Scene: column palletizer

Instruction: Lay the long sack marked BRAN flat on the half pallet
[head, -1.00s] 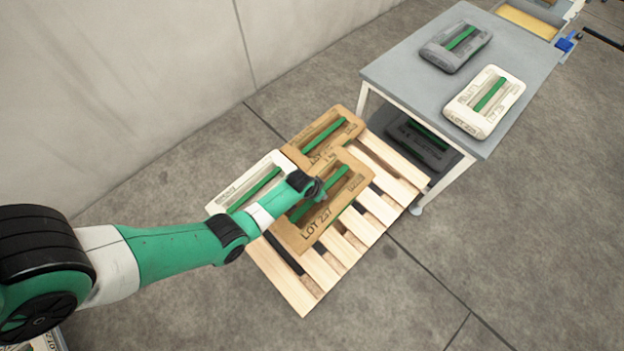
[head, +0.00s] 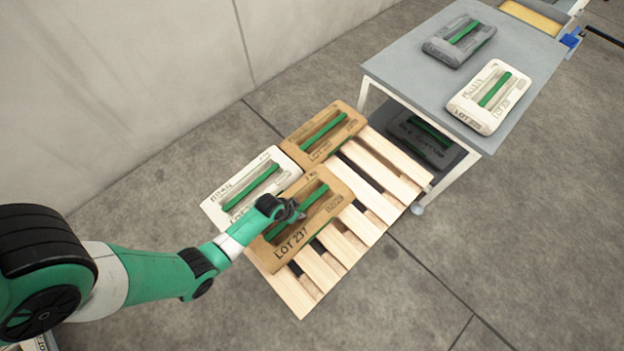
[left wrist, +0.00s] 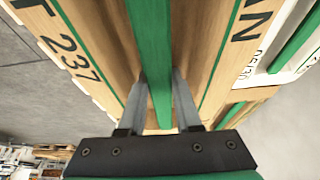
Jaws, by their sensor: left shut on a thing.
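A long tan sack (head: 318,215) printed LOT 237 has a green strap along its middle. In the left wrist view the sack (left wrist: 100,40) shows lettering ending in AN. My left gripper (head: 293,212) is shut on the green strap, with its fingers on either side of it in the left wrist view (left wrist: 158,98). The sack looks level over the half pallet (head: 312,265), close beside a white sack and another tan sack. I cannot tell whether it touches the slats. My right gripper is not in view.
A white sack (head: 222,197) and a tan sack (head: 337,120) lie on the pallet's far left side. Slats to the right are bare. A grey table (head: 420,85) bears a grey sack (head: 458,42) and a white sack (head: 490,97). A dark sack (head: 425,140) sits beneath its top.

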